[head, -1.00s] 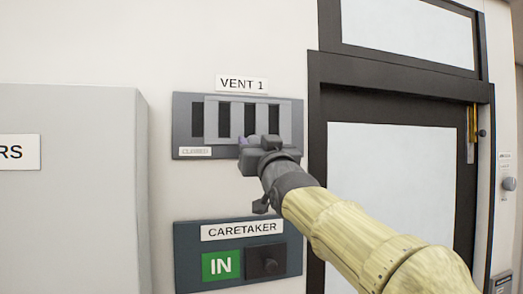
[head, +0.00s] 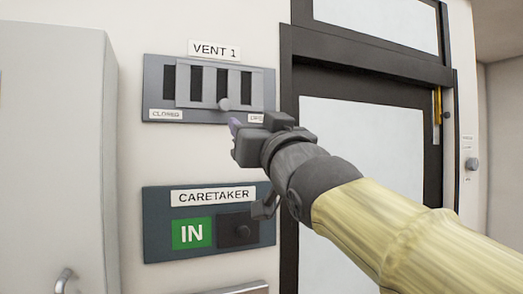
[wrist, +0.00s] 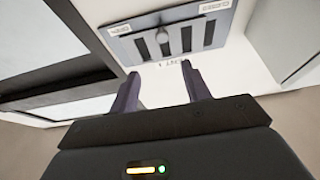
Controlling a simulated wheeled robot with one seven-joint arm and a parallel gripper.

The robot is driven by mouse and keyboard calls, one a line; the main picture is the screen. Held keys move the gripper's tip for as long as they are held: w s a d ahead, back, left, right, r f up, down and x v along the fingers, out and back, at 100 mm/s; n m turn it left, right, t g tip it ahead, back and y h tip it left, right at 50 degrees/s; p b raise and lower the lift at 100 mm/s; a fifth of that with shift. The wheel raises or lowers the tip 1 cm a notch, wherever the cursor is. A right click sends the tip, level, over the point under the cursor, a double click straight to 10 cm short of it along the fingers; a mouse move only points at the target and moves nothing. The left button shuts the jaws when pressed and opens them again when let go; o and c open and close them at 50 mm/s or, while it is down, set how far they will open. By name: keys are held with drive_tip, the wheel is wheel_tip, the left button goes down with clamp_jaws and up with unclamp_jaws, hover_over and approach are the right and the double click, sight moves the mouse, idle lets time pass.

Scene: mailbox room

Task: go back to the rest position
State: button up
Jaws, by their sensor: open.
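My gripper (head: 236,128) is in front of the wall, just below the right part of the VENT 1 panel (head: 150,100). Its two purple fingers stand apart with nothing between them in the wrist view (wrist: 162,76). A CLOSED label is at the panel's lower left; the label at lower right is partly hidden.
Below is the CARETAKER panel (head: 158,198) with a green IN sign (head: 192,233) and dark slider (head: 239,232). A grey cabinet (head: 55,150) stands out at left. A dark-framed door (head: 290,150) is at right, partly behind my arm.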

drive_tip(key=shift+v, duration=1.15)
drive_tip(key=w+d+f+m+g+h, duration=0.15)
drive_tip(key=w+f, duration=0.25)
drive_tip(key=f, duration=0.4)
drive_tip(key=w+d+f+g+h, duration=0.1)
drive_tip(key=w+f+g+h, duration=0.2)
drive_tip(key=f, duration=0.6)
drive_tip(key=w+d+f+m+g+h, duration=0.1)
drive_tip(key=d+f+g+h, duration=0.15)
drive_tip(key=f, duration=0.75)
drive_tip(key=w+d+f+m+g+h, duration=0.1)
drive_tip(key=d+f, duration=0.3)
drive_tip(key=f, duration=0.6)
drive_tip(key=s+d+f+g, duration=0.3)
drive_tip(key=s+f, duration=0.3)
drive_tip(key=f, duration=0.2)
drive_tip(key=s+d+f+m+g+h, duration=0.1)
drive_tip(key=s+d+f+g, duration=0.2)
drive_tip(key=s+f, duration=0.3)
drive_tip(key=s+d+f+m+g+h, duration=0.1)
drive_tip(key=s+d+f+g, duration=0.2)
drive_tip(key=f, duration=0.9)
drive_tip(key=s, duration=0.3)
drive_tip(key=shift+d+g, duration=0.15)
drive_tip(key=shift+g, duration=0.15)
drive_tip(key=shift+f, duration=0.15)
